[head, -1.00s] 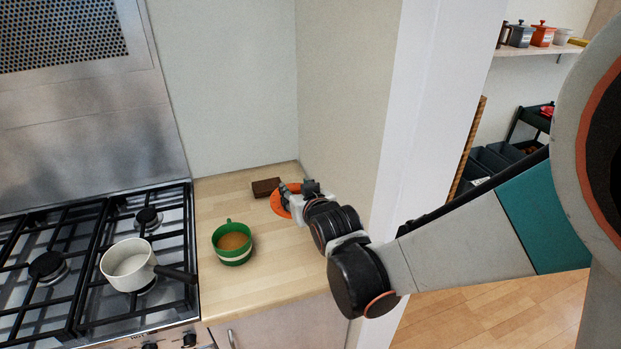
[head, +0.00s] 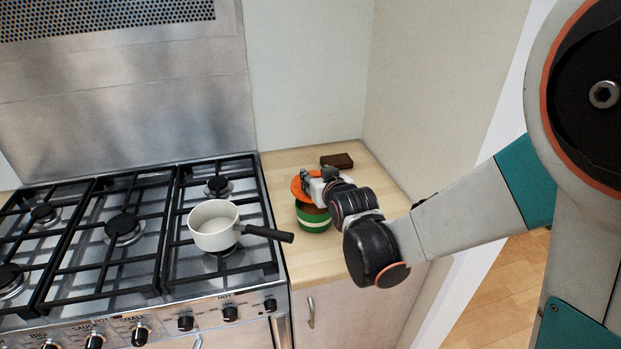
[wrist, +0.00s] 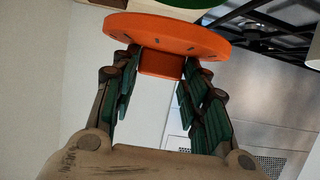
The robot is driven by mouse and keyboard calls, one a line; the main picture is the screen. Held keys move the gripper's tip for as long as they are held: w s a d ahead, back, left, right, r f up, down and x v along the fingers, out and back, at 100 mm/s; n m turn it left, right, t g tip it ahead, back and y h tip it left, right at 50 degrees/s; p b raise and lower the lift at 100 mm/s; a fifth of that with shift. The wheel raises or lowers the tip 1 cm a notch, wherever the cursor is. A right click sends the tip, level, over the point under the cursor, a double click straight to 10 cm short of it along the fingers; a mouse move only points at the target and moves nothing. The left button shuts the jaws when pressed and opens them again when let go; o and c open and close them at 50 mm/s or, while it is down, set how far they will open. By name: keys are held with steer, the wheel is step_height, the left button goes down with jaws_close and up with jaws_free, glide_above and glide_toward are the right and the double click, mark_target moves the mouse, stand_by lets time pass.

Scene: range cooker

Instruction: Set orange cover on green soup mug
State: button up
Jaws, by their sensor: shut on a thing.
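The orange cover (head: 298,190) is a flat round disc with a block-like knob. My gripper (head: 312,182) is shut on this knob, and in the wrist view the fingers (wrist: 160,68) stand on either side of it with the disc (wrist: 165,32) beyond. The green soup mug (head: 314,224), with a pale band, stands on the wooden counter just below the cover. The cover and gripper hide much of its opening. A green edge of the mug (wrist: 195,4) shows at the top of the wrist view. I cannot tell whether cover and mug touch.
A white saucepan (head: 212,228) sits on the cooker (head: 130,235) to the left, its black handle (head: 268,233) pointing towards the counter. A dark brown block (head: 337,161) lies at the back of the counter (head: 300,158). A wall bounds the right side.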

steer(key=shift+f+b, duration=1.8)
steer(key=shift+f, duration=0.85)
steer(key=shift+f+b, duration=0.55)
steer(key=shift+b, duration=0.15)
steer(key=o, duration=0.7)
steer(key=shift+c, duration=0.2)
steer(key=shift+o, duration=0.4)
steer(key=shift+s+r, duration=0.1)
steer(key=p+v, duration=0.3)
steer(key=v, duration=0.8)
